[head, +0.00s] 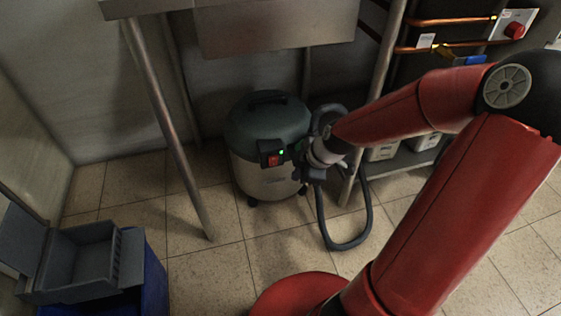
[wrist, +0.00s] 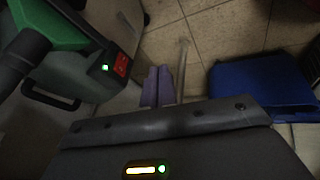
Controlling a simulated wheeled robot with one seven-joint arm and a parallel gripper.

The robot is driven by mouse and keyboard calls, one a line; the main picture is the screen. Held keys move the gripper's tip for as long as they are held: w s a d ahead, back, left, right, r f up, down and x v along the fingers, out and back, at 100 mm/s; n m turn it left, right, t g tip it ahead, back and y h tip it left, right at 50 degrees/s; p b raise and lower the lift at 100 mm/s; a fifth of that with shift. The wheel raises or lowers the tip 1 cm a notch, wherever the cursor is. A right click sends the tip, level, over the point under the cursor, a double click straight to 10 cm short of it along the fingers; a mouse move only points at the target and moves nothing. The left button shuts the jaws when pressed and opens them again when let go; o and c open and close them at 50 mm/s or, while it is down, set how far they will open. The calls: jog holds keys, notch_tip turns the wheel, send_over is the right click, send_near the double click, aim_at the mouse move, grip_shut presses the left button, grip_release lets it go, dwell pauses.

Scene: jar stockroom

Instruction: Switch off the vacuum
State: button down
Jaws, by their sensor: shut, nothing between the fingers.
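The vacuum (head: 262,180) stands on the floor under the metal table, with a green lid and a pale body. A dark switch box on its front carries a red switch (head: 274,160) and a lit green light (head: 281,152). In the wrist view the red switch (wrist: 121,65) and the lit green light (wrist: 105,68) show at upper left. My gripper (wrist: 157,86) is shut and empty, its fingers together. They appear right of and apart from the switch in that view. In the head view my gripper (head: 301,177) is close to the vacuum's right front; its fingertips are hard to make out.
A dark hose (head: 367,215) loops to the floor right of the vacuum. A metal table leg (head: 175,130) stands to its left. A grey crate (head: 70,294) sits on a blue crate (head: 154,280) at lower left. Tiled floor between is clear.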

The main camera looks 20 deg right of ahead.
jog(key=shift+w+d+r+n+t+y, duration=0.7)
jog(key=shift+w+d+t, duration=0.1)
jog(key=shift+w+t, duration=0.15)
jog(key=b, duration=0.5)
send_near(273, 161)
jog(key=shift+s+x, duration=0.45)
jog(key=shift+x, duration=2.55)
jog(key=shift+a+f, duration=0.15)
